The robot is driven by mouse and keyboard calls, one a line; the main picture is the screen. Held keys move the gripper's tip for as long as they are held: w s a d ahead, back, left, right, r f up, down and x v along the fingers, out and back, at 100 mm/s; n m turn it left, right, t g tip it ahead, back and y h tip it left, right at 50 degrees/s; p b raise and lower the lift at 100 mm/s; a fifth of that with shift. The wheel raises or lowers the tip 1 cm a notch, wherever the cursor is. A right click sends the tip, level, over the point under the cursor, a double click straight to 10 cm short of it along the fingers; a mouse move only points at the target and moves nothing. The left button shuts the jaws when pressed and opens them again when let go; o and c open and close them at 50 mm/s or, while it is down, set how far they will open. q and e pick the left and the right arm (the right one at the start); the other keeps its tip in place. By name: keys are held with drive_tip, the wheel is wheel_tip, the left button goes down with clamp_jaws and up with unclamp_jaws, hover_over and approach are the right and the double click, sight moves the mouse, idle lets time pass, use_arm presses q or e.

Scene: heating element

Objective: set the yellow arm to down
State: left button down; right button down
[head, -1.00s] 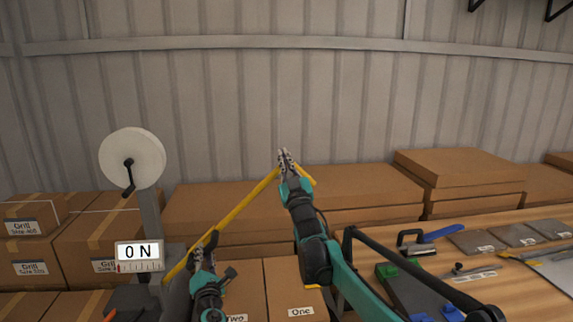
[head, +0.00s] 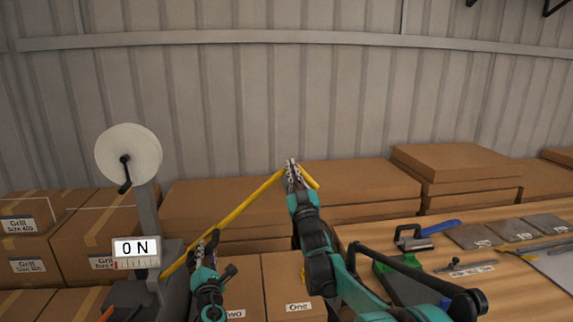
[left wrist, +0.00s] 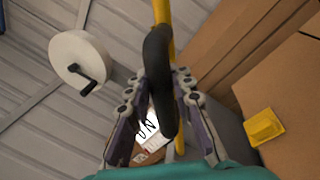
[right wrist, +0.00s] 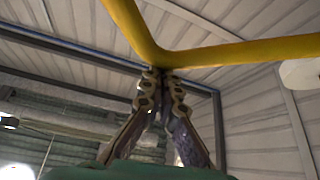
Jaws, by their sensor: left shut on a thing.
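The yellow arm (head: 237,211) is a bent bar that slants up to the right in the head view, to a bend, then drops a short way. My left gripper (head: 206,245) is shut on the black grip (left wrist: 158,80) at the bar's lower part. The bar runs on beyond the grip in the left wrist view. My right gripper (head: 292,167) is at the bend. In the right wrist view its fingertips (right wrist: 161,74) are together just below the yellow bend (right wrist: 160,57); whether they touch it is unclear.
A white reel with a crank (head: 129,154) and a "0 N" display (head: 136,247) stand at left. Cardboard boxes (head: 228,194) fill the space behind and below the arms. A wooden table (head: 478,285) with tools and plates is at right.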

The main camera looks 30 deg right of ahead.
use_arm(q)
drive_tip(key=shift+w+a+r+y, duration=0.2)
drive_tip(key=shift+a+r+y, duration=0.25)
drive_tip(key=shift+a, duration=0.3)
use_arm(e)
drive_tip(key=shift+w+d+f, duration=0.1)
drive_tip(key=shift+d+f, duration=0.05)
drive_tip(key=shift+d, duration=0.15)
use_arm(q)
drive_tip(key=c, duration=1.4)
unclamp_jaws()
drive_tip(key=shift+s+r, duration=0.1)
drive_tip(key=shift+o, duration=0.2)
use_arm(e)
drive_tip(key=shift+a, duration=0.1)
drive_tip(key=shift+a, duration=0.1)
